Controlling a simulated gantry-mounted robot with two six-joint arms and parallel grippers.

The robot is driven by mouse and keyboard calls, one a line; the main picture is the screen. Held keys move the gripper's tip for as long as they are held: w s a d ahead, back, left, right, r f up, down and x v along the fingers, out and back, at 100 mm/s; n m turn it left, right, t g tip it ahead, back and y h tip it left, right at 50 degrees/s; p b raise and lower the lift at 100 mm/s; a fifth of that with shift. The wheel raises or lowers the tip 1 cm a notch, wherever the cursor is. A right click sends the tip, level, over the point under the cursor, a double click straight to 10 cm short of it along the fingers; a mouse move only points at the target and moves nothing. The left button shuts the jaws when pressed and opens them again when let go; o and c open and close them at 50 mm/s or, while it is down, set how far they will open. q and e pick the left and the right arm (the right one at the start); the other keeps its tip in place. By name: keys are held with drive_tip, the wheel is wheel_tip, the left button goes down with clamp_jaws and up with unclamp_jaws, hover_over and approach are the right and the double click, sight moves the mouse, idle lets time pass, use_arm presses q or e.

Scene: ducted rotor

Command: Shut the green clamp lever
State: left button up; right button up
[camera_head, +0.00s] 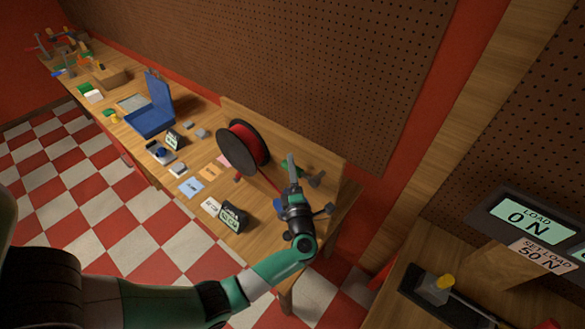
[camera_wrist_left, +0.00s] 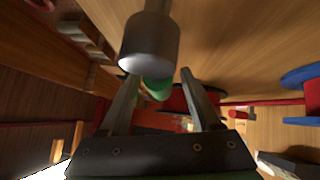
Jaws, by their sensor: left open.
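My left gripper (camera_head: 291,167) reaches over the right end of the long workbench. In the left wrist view, its two fingers (camera_wrist_left: 160,78) are apart. A rounded green piece (camera_wrist_left: 158,90), probably the end of the green clamp lever, shows between and beyond the fingertips. It is partly hidden behind a grey cylinder (camera_wrist_left: 150,42). I cannot tell whether a finger touches it. In the head view, only a bit of green (camera_head: 284,168) shows beside the gripper, so the lever's angle cannot be told. My right gripper is not in view.
A black spool (camera_head: 231,152) with red line stands left of the gripper. A small display (camera_head: 233,216) stands near the front edge. A load readout (camera_head: 527,218) shows 0 N.

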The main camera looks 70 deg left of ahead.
use_arm(q)
clamp_jaws()
idle(1.3)
